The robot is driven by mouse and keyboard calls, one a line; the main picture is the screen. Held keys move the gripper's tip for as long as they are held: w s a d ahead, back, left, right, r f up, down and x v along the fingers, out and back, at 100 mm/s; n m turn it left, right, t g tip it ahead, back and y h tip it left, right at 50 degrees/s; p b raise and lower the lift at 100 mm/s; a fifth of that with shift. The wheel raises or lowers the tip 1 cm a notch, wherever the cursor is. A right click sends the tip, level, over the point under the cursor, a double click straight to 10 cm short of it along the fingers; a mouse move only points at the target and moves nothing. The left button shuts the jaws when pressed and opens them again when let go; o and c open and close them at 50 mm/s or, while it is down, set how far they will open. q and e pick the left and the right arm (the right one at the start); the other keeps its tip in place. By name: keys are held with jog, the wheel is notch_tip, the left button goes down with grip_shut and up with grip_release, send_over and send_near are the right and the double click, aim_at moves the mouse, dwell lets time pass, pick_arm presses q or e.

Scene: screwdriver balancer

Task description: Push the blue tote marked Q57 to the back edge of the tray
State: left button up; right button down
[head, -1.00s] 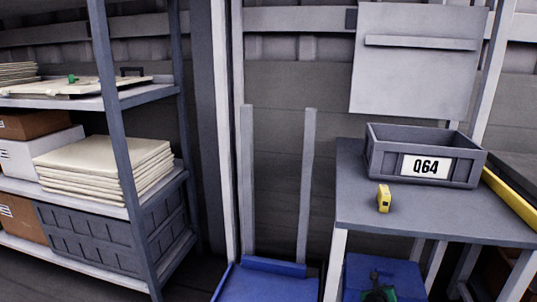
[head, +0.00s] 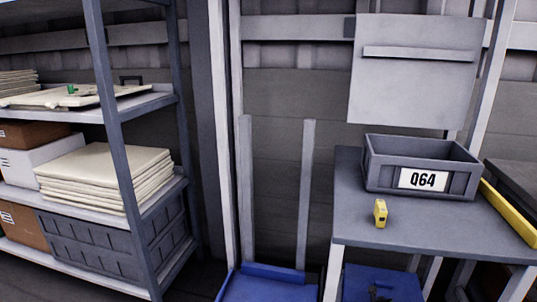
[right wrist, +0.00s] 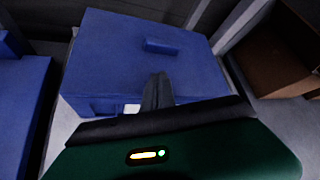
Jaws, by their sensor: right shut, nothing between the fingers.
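A blue tote (head: 375,280) sits low under the grey table, cut off by the lower picture edge in the head view. In the right wrist view a blue tote (right wrist: 150,55) fills the middle, with a small piece of a white label (right wrist: 132,109) showing; no marking can be read. My right gripper (right wrist: 158,80) is shut and empty, its fingertips in front of the tote's near side; contact cannot be told. The left gripper is not in view.
The grey table (head: 350,225) holds a grey bin marked Q64 (head: 377,177) and a small yellow object (head: 380,213). Another blue piece (head: 265,285) stands left by two grey posts. A brown box (right wrist: 280,50) is at right in the wrist view. Shelving (head: 150,200) stands left.

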notch_tip(320, 180, up, 14)
jog(key=p, duration=0.9)
jog(key=shift+w+d+f, duration=0.15)
jog(key=shift+f, duration=0.1)
jog(key=shift+f, duration=0.1)
